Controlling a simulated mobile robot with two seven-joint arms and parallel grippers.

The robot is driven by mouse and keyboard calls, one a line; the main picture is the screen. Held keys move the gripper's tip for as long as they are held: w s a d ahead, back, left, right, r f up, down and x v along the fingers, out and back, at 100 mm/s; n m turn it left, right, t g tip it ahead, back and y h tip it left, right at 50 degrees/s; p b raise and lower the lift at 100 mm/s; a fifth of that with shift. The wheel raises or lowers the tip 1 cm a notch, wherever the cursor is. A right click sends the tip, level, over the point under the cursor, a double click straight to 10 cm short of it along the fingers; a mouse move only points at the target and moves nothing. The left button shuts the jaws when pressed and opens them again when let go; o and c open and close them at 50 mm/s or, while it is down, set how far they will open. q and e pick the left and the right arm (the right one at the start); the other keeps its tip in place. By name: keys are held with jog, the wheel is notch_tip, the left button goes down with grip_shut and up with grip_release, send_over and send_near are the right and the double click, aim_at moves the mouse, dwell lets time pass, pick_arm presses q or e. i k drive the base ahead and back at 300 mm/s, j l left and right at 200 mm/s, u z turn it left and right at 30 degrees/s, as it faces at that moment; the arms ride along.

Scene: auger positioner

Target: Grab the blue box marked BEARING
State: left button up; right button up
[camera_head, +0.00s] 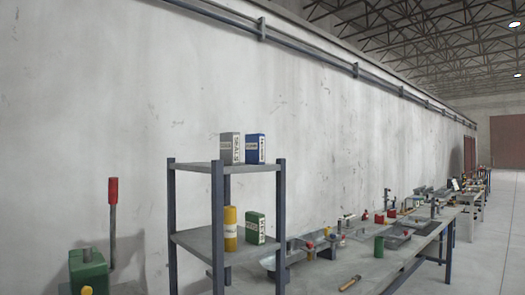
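A blue box (255,149) with a white label stands upright on the top shelf of a metal rack. The lettering on it is too small to read for certain. A grey box (230,148) with a white label stands close to its left. Neither of my grippers shows in the head view, so their state is hidden.
The rack (196,167) has dark blue posts. Its lower shelf holds a yellow cylinder (230,228) and a green box (255,227). A long workbench (385,265) with tools and trays runs off to the right. A green machine with a red-handled lever (113,190) stands at left.

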aim_at(255, 143)
jog(key=i+l+u, duration=0.1)
jog(key=i+l, duration=0.15)
jog(key=i+l+u, duration=0.1)
jog(key=l, duration=0.3)
jog(key=i+l+u, duration=0.1)
jog(key=i+l, duration=0.25)
jog(key=i+l+u, duration=0.1)
jog(key=l, duration=0.3)
jog(key=i, duration=0.1)
